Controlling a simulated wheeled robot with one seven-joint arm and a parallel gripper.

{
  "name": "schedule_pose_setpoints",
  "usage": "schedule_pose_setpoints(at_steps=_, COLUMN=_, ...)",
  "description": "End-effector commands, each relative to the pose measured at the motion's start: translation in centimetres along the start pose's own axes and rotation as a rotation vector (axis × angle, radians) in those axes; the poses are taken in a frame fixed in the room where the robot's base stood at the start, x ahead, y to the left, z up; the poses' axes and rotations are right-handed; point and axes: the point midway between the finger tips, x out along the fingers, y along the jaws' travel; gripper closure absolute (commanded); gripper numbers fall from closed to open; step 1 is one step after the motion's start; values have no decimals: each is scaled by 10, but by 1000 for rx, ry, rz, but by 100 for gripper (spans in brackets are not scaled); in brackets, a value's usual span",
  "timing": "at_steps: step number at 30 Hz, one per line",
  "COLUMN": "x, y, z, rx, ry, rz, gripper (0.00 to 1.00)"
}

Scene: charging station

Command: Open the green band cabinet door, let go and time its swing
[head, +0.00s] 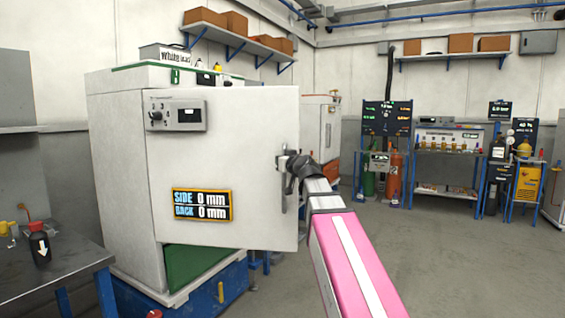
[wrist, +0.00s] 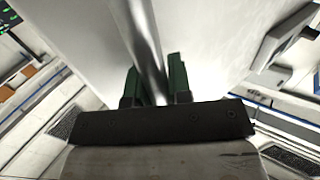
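The cabinet (head: 118,150) stands at the left, white with a green band (head: 165,65) along its top. Its white door (head: 235,150) carries a control panel and a sign reading SIDE 0 mm, BACK 0 mm (head: 202,205). The door's right edge reaches past the cabinet's base, so it looks partly open, hinged at the left. My gripper (head: 294,172) is at the handle (head: 284,200) on the door's right edge. In the wrist view, the green fingers of my gripper (wrist: 155,85) stand on both sides of the metal handle bar (wrist: 148,45) and look closed on it. The cabinet's inside is hidden.
A dark bench (head: 50,265) with a black bottle (head: 39,245) stands at the lower left. Another white cabinet (head: 312,130) is behind the door. Gas cylinders (head: 395,175) and blue workbenches (head: 447,165) line the back. The grey floor (head: 440,250) at the right is clear.

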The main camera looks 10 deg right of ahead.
Motion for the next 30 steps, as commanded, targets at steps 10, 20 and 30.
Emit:
schedule_pose_setpoints(at_steps=10, x=-5, y=5, z=1, rx=-7, ry=4, rz=14, gripper=65)
schedule_pose_setpoints(at_steps=20, x=-3, y=2, z=0, rx=-3, ry=2, rz=7, gripper=56)
schedule_pose_setpoints(at_steps=30, x=-33, y=1, z=1, rx=-3, ry=4, rz=7, gripper=56)
